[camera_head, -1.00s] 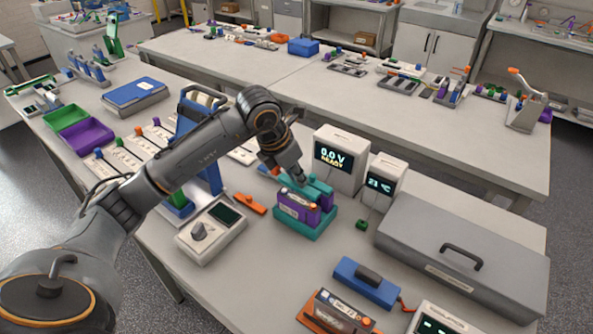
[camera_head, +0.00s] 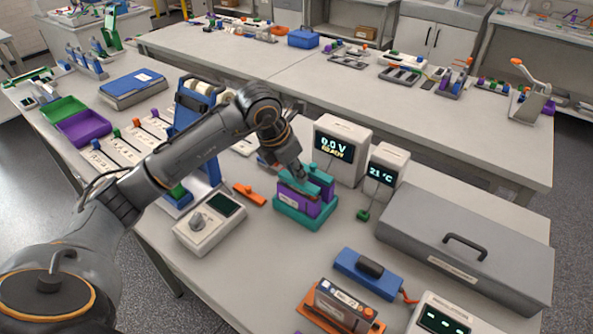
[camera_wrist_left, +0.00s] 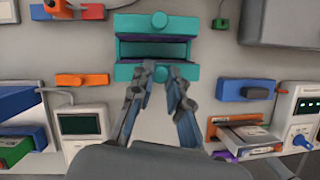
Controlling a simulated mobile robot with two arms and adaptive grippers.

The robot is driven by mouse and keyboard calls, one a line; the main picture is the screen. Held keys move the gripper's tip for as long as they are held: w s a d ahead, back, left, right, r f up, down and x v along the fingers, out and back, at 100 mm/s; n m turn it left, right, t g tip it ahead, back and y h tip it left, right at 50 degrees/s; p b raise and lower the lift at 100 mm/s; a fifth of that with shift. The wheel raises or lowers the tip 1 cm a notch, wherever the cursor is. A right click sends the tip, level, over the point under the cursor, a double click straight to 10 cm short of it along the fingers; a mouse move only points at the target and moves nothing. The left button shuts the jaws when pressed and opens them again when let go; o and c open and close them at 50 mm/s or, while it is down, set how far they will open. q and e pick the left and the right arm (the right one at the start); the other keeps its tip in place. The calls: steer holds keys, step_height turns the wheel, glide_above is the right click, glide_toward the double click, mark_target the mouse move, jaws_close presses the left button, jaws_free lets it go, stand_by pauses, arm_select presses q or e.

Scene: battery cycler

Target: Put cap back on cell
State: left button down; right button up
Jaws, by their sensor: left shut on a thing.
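A teal stand (camera_head: 292,215) holds two purple cells (camera_head: 306,208) side by side. My left gripper (camera_head: 300,176) is shut on a teal cap (camera_head: 290,182), over the front cell. In the left wrist view, the fingers (camera_wrist_left: 161,74) close on the knob of this cap (camera_wrist_left: 130,72). Whether the cap touches the cell or is just above it, I cannot tell. Another teal cap (camera_wrist_left: 180,25) with a round knob covers the other cell. My right gripper is not in view.
An orange clip (camera_head: 249,195) and a grey meter (camera_head: 210,229) lie left of the stand. Two display boxes (camera_head: 341,150) stand behind it. A large grey case (camera_head: 465,241) is at right. An orange-based cell holder (camera_head: 340,305) is at the front.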

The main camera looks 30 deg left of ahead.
arm_select(q)
steer(key=shift+b, duration=0.3)
stand_by(0.9)
steer(key=shift+f+b, duration=0.55)
steer(key=shift+b, duration=0.2)
stand_by(0.7)
stand_by(0.3)
steer(key=c, duration=1.2)
jaws_free()
steer(key=shift+o, duration=0.2)
steer(key=o, duration=0.4)
steer(key=shift+o, duration=0.2)
steer(key=shift+r, duration=0.1)
